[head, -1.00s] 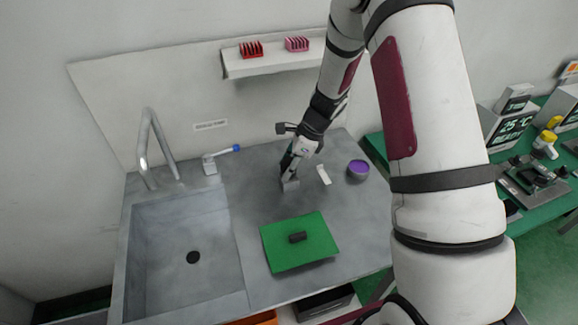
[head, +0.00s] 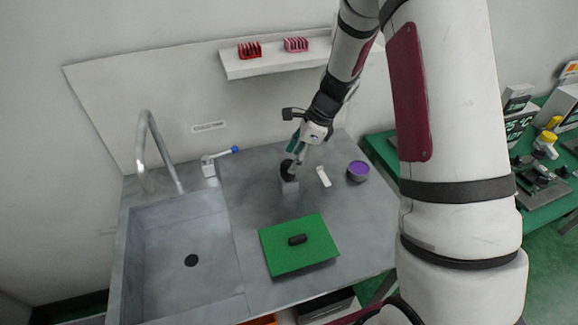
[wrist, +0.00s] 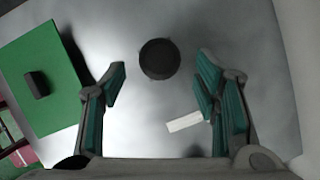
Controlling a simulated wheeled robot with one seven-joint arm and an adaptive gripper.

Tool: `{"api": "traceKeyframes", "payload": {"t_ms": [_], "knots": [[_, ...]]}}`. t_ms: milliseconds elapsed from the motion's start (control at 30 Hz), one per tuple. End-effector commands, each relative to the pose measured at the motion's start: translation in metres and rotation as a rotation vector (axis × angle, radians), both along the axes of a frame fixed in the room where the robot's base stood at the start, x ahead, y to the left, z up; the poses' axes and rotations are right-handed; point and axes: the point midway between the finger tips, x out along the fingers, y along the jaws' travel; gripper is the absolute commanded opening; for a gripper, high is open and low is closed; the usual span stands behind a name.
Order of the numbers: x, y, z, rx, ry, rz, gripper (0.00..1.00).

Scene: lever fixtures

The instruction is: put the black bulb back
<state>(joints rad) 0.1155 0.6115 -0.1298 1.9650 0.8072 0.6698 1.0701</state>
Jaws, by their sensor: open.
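The black bulb (head: 288,170) sits on top of a small grey block (head: 290,187) on the grey counter, and it shows as a dark round shape in the wrist view (wrist: 159,59). My gripper (head: 296,152) is just above the bulb in the head view. In the wrist view my gripper (wrist: 163,72) has its two teal fingers spread wide, with the bulb ahead of the gap and apart from both fingers. The block is hidden under the bulb in the wrist view.
A white strip (head: 323,176) and a purple-topped bowl (head: 358,170) are right of the block. A green board (head: 283,257) bearing a dark block (head: 298,239) lies in front. A sink (head: 190,289), faucet (head: 150,140) and blue-tipped lever (head: 222,158) are at left.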

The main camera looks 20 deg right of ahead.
Motion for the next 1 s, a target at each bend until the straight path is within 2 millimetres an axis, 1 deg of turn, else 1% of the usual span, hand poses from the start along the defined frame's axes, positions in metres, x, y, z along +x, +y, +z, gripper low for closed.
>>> {"api": "traceKeyframes", "payload": {"t_ms": [33,200,300,433,567,667,767,900,1000], "knots": [[0.000,-0.004,0.011,-0.001,-0.004,-0.001,0.56],[-0.005,-0.016,0.040,0.000,-0.003,0.000,0.56],[-0.007,-0.020,0.052,-0.001,-0.002,-0.001,0.56],[-0.009,-0.024,0.062,0.000,-0.002,0.001,0.56],[-0.015,-0.021,0.076,-0.010,-0.024,0.046,0.56],[-0.026,-0.014,0.099,-0.034,-0.073,0.146,0.56],[-0.043,-0.005,0.128,-0.077,-0.144,0.294,0.56],[-0.073,0.008,0.166,-0.151,-0.244,0.519,0.56],[-0.097,0.015,0.188,-0.210,-0.310,0.679,0.56]]}}
